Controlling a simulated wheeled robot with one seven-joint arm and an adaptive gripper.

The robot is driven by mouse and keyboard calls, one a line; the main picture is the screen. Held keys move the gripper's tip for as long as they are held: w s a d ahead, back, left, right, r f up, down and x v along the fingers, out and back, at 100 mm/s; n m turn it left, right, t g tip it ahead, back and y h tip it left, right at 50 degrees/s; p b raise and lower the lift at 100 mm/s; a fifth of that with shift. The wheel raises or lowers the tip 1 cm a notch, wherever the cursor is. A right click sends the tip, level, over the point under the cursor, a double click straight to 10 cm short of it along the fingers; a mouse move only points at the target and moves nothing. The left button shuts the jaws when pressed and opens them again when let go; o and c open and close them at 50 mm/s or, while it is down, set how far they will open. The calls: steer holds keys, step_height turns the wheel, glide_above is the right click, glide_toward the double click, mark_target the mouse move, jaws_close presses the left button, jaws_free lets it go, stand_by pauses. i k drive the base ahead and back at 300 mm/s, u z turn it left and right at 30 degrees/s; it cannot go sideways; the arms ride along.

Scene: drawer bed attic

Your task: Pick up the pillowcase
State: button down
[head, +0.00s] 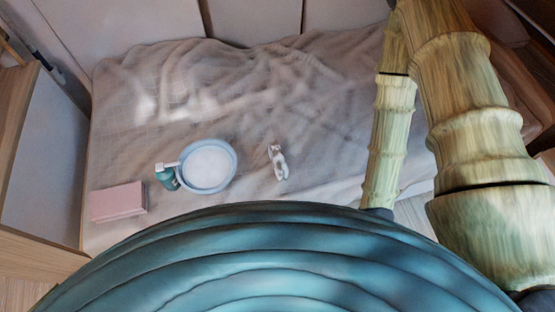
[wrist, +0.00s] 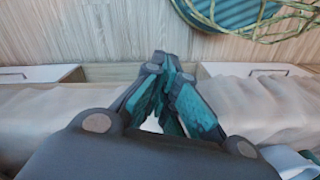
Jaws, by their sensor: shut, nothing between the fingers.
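No item is plainly recognisable as a pillowcase. A pink flat rectangular item (head: 118,202) lies at the bed's near left corner in the head view; I cannot tell whether it is the folded pillowcase. My gripper (wrist: 160,62) shows in the wrist view with its teal fingers together at the tips, shut and empty. It is over the near edge of the bed, apart from the cloth as far as I can see. The gripper itself is not visible in the head view; only my arm shows at the right.
The bed (head: 330,80) has a rumpled beige cover. A pale blue round bowl (head: 208,166), a teal bottle with a white top (head: 167,178) and a small white object (head: 278,160) stand on it. A wooden cabinet (head: 45,150) is at left. White drawer fronts (wrist: 262,70) show below the bed.

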mark_target(280, 168)
steer(key=k, duration=1.2)
steer(key=u, duration=0.5)
steer(key=i, duration=0.55)
steer(key=u, duration=0.45)
